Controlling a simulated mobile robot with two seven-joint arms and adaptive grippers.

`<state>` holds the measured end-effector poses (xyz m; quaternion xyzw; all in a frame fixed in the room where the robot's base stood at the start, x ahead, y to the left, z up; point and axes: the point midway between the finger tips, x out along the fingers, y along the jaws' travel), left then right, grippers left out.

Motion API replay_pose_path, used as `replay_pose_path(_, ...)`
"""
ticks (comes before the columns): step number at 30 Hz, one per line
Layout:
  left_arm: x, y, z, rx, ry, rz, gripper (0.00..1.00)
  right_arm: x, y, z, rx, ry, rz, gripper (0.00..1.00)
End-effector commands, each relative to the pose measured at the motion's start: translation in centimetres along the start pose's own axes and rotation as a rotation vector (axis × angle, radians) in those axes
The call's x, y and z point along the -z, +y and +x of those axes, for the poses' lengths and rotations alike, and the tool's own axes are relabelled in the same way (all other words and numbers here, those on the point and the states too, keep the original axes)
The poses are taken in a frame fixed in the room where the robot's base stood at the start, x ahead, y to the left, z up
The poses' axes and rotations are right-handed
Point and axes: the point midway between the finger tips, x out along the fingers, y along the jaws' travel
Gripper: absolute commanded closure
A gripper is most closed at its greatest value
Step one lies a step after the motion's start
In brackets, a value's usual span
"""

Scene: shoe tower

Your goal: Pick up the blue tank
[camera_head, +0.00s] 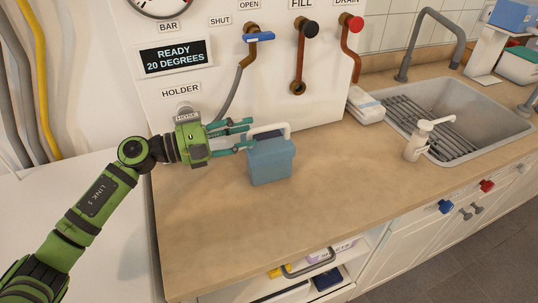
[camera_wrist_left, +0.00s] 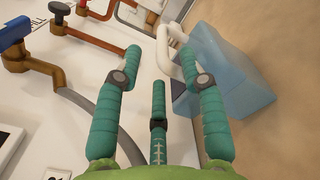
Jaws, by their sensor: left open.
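The blue tank (camera_head: 271,161) stands upright on the wooden counter, a translucent box with a white handle (camera_head: 270,131) on top. In the left wrist view the tank (camera_wrist_left: 240,90) is at the right, and its white handle (camera_wrist_left: 168,50) shows beyond the fingertips. My left gripper (camera_head: 246,135) is open and empty just left of the tank, with its fingers pointing toward the handle. In the left wrist view its fingers (camera_wrist_left: 165,60) are spread, and one overlaps the tank in the picture. I cannot tell whether it touches. My right gripper is not in view.
The white panel behind carries a blue-handled valve (camera_head: 258,37), a black-knobbed pipe (camera_head: 311,29) and a red-knobbed pipe (camera_head: 356,25). A grey hose (camera_head: 235,95) hangs behind the gripper. A soap dispenser (camera_head: 416,140) stands beside the sink (camera_head: 485,115). The counter before the tank (camera_head: 240,225) is clear.

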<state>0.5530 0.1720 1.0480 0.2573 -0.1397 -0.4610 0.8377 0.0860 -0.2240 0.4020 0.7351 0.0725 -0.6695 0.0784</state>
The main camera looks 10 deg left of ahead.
Motion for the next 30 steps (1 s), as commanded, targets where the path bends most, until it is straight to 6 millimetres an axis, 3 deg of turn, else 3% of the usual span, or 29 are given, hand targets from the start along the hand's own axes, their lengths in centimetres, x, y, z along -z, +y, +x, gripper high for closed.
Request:
replay_pose_path(12, -0.4, -0.2, 5.5, -0.003, -0.005, -0.006, 0.59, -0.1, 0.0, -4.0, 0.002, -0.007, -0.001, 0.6)
replay_pose_path(22, 0.0, -0.4, 6.2, -0.002, -0.002, -0.004, 0.59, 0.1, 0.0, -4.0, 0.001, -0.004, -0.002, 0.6)
replay_pose_path(23, 0.0, -0.4, 6.2, -0.002, -0.002, -0.004, 0.67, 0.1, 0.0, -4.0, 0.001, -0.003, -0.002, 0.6)
replay_pose_path(25, 0.0, -0.4, 6.2, -0.002, -0.002, -0.005, 0.95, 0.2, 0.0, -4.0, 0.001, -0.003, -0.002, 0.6)
replay_pose_path(26, 0.0, -0.4, 6.2, -0.002, -0.002, -0.005, 1.0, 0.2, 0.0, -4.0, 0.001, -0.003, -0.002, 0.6)
replay_pose_path(30, 0.0, -0.5, 6.2, -0.002, -0.002, -0.005, 1.0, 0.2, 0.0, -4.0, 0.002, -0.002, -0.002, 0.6)
